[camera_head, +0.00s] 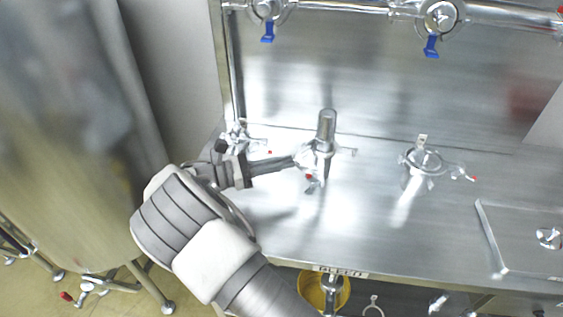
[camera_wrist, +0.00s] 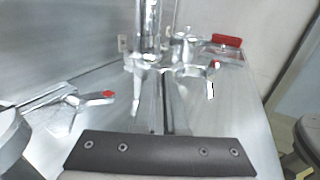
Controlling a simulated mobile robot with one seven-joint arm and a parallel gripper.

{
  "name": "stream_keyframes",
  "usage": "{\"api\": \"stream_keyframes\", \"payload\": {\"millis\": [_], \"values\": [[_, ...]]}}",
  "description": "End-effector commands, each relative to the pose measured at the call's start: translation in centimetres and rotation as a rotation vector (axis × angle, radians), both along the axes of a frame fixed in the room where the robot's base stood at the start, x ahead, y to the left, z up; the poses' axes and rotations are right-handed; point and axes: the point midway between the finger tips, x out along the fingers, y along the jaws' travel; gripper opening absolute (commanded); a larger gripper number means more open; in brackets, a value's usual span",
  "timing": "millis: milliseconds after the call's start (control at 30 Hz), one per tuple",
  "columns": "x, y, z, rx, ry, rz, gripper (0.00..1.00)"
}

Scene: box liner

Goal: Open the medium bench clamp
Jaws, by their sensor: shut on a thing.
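The middle bench clamp (camera_head: 323,150) is a shiny metal clamp around an upright capped tube on the steel bench. It has a red-tipped handle (camera_head: 309,177) on its front side, which also shows in the wrist view (camera_wrist: 214,66). My gripper (camera_head: 295,161) reaches in from the left, low over the bench, with its fingers together at the clamp's near side. In the wrist view the fingers (camera_wrist: 163,78) point straight at the clamp (camera_wrist: 148,62). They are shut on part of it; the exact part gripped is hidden.
A smaller clamp (camera_head: 238,138) with a red tip stands behind my wrist. Another clamp (camera_head: 423,162) stands apart to the right. A steel back panel (camera_head: 330,80) rises behind, with blue-handled valves above.

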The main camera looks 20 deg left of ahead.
Motion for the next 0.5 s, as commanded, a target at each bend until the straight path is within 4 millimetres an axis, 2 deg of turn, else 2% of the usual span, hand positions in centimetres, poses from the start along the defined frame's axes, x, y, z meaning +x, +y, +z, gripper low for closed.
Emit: {"api": "stream_keyframes", "payload": {"millis": [67,100,233,267,500], "values": [[-0.03,-0.06,-0.12,0.0,0.002,-0.001,0.0],[-0.02,-0.07,-0.12,0.0,0.002,-0.001,0.12],[-0.01,-0.05,-0.08,-0.001,0.001,-0.001,0.36],[-0.01,-0.05,-0.08,-0.001,0.001,-0.001,0.39],[0.0,-0.04,-0.02,0.0,0.0,0.0,0.39]]}}
